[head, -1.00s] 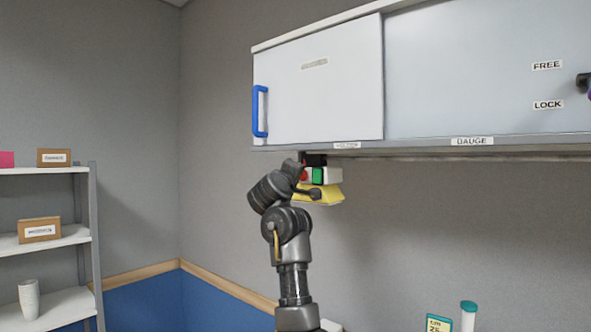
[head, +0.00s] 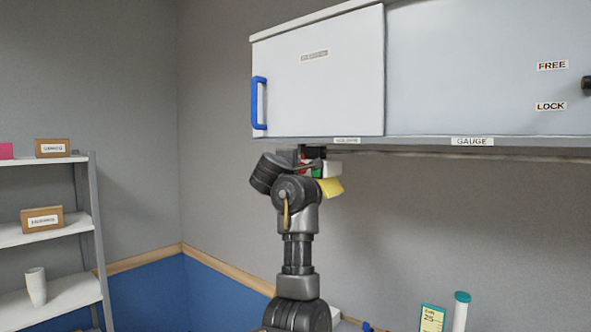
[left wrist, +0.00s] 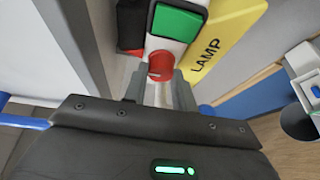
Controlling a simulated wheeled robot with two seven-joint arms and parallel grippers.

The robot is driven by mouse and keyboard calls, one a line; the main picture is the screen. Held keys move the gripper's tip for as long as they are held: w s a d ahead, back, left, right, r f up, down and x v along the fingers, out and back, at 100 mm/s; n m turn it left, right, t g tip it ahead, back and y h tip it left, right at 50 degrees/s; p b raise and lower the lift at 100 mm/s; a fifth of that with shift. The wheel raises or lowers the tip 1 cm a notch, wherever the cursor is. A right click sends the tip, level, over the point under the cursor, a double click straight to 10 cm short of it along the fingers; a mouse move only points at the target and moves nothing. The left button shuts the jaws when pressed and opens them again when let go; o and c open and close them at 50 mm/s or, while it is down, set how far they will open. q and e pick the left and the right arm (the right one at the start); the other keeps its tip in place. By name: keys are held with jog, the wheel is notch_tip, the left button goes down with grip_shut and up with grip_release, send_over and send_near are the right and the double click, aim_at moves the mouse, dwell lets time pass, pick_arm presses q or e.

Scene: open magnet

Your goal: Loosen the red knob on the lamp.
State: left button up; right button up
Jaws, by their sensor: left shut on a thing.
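The lamp is a small white box (head: 332,168) under the wall cabinet, with a green part (left wrist: 178,22), a black part (left wrist: 131,25) and a yellow tag reading LAMP (left wrist: 222,40). Its red knob (left wrist: 161,66) shows in the left wrist view between the grey fingertips of my left gripper (left wrist: 160,82), which is shut on it. In the head view my left wrist and gripper hide much of the lamp's left side. The red knob is hardly visible there. My right gripper is not in view.
The cabinet (head: 320,85) with a blue handle (head: 258,103) is close above my left gripper. A shelf unit (head: 85,160) with boxes stands at the left. A teal-capped white tube (head: 461,312) and a card (head: 432,318) are at the lower right.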

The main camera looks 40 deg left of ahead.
pick_arm(q)
jog(key=o, duration=1)
jog(key=shift+a, duration=0.1)
jog(key=shift+s, duration=0.15)
jog(key=b+v, duration=0.7)
jog(key=v, duration=0.3)
jog(key=shift+s, duration=0.3)
